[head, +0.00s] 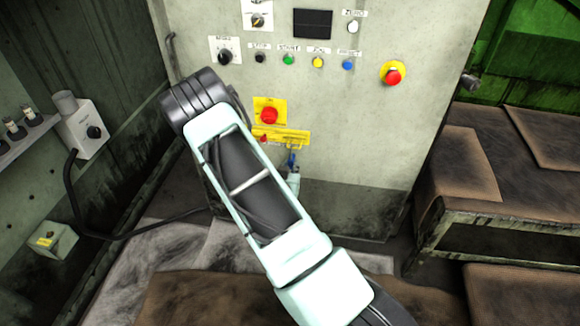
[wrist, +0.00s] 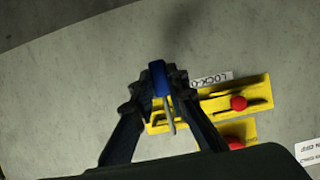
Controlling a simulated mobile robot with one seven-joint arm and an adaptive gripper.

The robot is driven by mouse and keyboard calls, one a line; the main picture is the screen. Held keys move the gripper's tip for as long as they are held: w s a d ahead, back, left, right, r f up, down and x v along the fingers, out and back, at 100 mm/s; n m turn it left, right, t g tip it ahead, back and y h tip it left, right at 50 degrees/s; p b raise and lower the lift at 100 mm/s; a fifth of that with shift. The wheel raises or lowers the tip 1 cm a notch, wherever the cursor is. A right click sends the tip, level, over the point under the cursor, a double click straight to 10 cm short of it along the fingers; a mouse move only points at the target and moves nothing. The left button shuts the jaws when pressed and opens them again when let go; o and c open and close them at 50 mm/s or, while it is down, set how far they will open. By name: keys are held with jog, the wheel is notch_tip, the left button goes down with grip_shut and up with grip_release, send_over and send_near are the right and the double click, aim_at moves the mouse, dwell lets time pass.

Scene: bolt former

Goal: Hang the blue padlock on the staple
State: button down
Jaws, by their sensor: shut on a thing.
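My gripper (wrist: 158,84) is shut on the blue padlock (wrist: 158,76), with one finger on each side of its body. The padlock's grey shackle (wrist: 170,116) points toward the yellow lock-out plate (wrist: 205,104) in the wrist view. In the head view the blue padlock (head: 291,158) shows small just below the yellow plate (head: 285,134), and my gripper (head: 293,174) is mostly hidden behind my arm. A thin yellow loop that looks like the staple (head: 300,143) is at the plate's lower right. I cannot tell whether the shackle touches it.
A red button on a yellow plate (head: 269,114) sits just above the lock-out plate. The grey cabinet (head: 385,130) carries a row of buttons and an emergency stop (head: 393,75). A bench (head: 490,200) stands at right. A cable (head: 110,237) runs along the left.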

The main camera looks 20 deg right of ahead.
jog(key=c, duration=1.8)
grip_release()
jog(key=shift+s, duration=0.1)
